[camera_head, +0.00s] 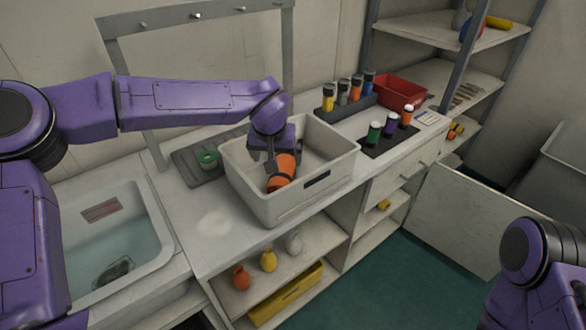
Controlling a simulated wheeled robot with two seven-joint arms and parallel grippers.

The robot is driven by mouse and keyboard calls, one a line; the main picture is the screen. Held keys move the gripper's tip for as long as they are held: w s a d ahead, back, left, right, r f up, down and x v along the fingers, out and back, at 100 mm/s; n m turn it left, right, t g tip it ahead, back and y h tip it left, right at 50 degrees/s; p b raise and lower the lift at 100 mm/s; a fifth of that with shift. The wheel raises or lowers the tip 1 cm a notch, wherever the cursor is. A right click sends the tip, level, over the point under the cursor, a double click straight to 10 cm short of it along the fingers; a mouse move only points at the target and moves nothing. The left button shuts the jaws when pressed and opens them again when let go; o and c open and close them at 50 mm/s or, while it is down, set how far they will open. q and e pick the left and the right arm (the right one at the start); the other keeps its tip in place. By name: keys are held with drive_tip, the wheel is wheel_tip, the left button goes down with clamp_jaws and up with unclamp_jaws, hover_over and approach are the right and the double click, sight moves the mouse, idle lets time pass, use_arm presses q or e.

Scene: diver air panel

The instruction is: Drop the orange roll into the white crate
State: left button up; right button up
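The orange roll (283,168) has dark bands and is tilted inside the opening of the white crate (313,189). The crate stands on the counter. My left gripper (270,163) reaches down into the crate at the upper left side of the roll, with its fingers at the roll's end. It looks closed around or against the roll, but whether it grips it is hard to tell. Whether the roll touches the crate floor is also unclear. Of my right arm (540,260), only links show at the lower right; its gripper is out of view.
A green roll (208,158) lies on a grey mat left of the crate. Several coloured bottles stand on dark trays (388,143) to the right, near a red bin (399,92). A sink (118,235) is at the left. Bare counter (190,210) lies between sink and crate.

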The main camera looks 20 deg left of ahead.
use_arm(q)
drive_tip(key=v, duration=0.7)
drive_tip(key=shift+s, duration=0.4)
drive_tip(key=shift+r, duration=0.1)
